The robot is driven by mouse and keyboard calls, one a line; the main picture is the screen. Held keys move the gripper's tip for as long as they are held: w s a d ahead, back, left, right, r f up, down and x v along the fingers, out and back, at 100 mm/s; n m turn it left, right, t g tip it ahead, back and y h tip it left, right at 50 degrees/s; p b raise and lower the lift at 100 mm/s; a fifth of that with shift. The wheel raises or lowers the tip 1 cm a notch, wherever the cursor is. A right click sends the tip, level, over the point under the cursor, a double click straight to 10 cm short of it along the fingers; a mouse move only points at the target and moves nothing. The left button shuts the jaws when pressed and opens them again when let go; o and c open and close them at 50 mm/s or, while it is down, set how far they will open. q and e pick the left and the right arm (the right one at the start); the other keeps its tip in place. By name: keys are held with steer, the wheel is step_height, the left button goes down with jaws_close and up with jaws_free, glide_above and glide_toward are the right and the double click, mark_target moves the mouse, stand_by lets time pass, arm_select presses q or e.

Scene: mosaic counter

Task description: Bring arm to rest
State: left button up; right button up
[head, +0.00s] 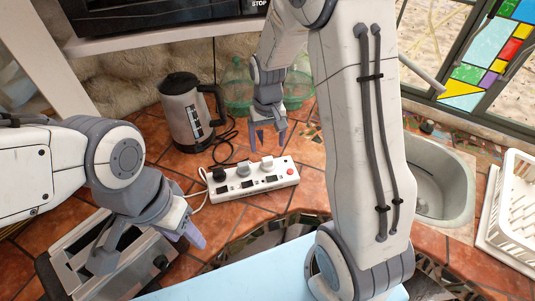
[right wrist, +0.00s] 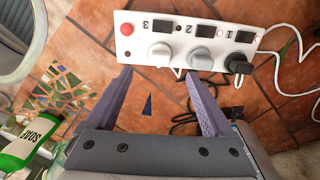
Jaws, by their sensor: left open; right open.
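My right gripper (head: 268,137) hangs open and empty above the tiled counter, just behind the power strip (head: 254,179). In the right wrist view its two purple fingers (right wrist: 162,88) are spread apart, with bare tile between them. The white power strip (right wrist: 186,42) lies beyond the fingertips. My left gripper (head: 183,236) is open over the toaster (head: 75,240) at the lower left. I cannot tell whether it touches the toaster.
A kettle (head: 184,115) stands at the back left. A green glass bowl (head: 238,92) is behind my right gripper. A sink (head: 440,185) and a white rack (head: 516,205) are at the right. A green soap bottle (right wrist: 28,145) shows in the right wrist view.

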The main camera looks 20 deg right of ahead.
steer(key=shift+r, duration=1.15)
steer(key=s+a+r+n+b, duration=0.1)
steer(key=s+a+r+n, duration=0.45)
steer(key=s+a, duration=0.65)
steer(key=s+a+r+n+y, duration=0.1)
steer(key=s+a+n, duration=0.1)
steer(key=s, duration=0.9)
steer(key=shift+s+a+r+n, duration=0.15)
steer(key=shift+s+a+n, duration=0.2)
steer(key=shift+n, duration=0.2)
